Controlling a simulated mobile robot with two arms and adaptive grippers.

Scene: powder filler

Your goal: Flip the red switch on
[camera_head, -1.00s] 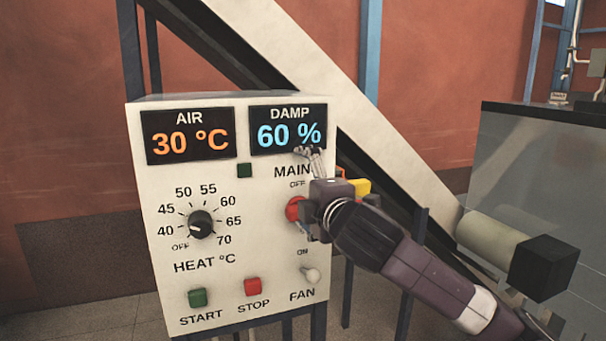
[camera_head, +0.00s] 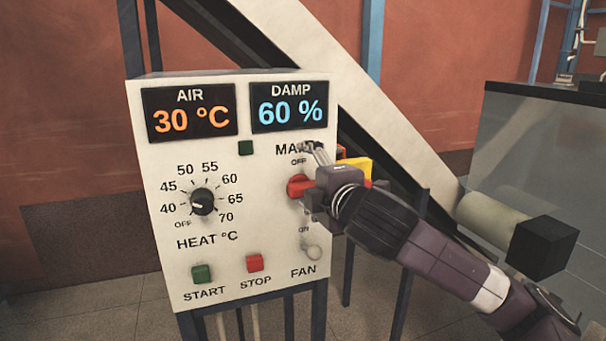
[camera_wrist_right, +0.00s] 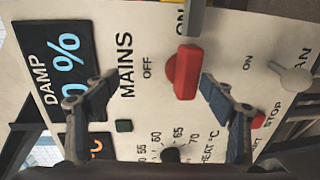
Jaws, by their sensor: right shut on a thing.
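My right gripper (camera_head: 312,181) is shut on the red switch, one finger above and one below. In the wrist view its fingers (camera_wrist_right: 157,80) flank the bar; exact contact is hard to see. My left gripper is out of view.
The control panel (camera_head: 170,262) also carries the HEAT dial (camera_head: 202,202), a green START button (camera_head: 201,274), a red STOP button (camera_head: 255,263) and a FAN toggle (camera_head: 311,250) just below my gripper. A grey machine (camera_head: 540,150) stands at the right.

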